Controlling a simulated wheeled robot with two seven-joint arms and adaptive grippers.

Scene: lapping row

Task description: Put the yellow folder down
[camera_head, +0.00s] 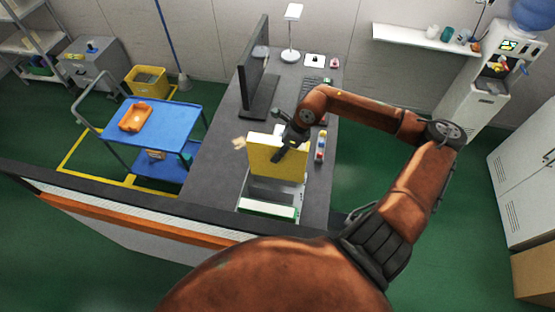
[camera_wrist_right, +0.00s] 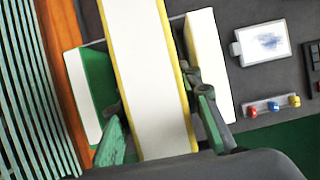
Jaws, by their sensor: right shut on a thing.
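The yellow folder (camera_head: 268,155) stands on edge over the near part of the grey desk in the head view. My right gripper (camera_head: 282,150) is shut on its upper edge. In the right wrist view, the folder (camera_wrist_right: 150,80) shows as a long white edge between yellow covers, with the gripper's fingers (camera_wrist_right: 155,95) on both sides. Whether its lower edge touches anything is hidden. My left gripper is not in view.
A green-and-white folder (camera_head: 266,209) is on the near side of the held folder. Another white-and-yellow piece (camera_wrist_right: 210,70) stands to its right in the wrist view. A monitor (camera_head: 258,75), lamp (camera_head: 291,35) and small coloured items (camera_head: 320,147) stand on the desk (camera_head: 215,150). A blue cart (camera_head: 170,120) stands left.

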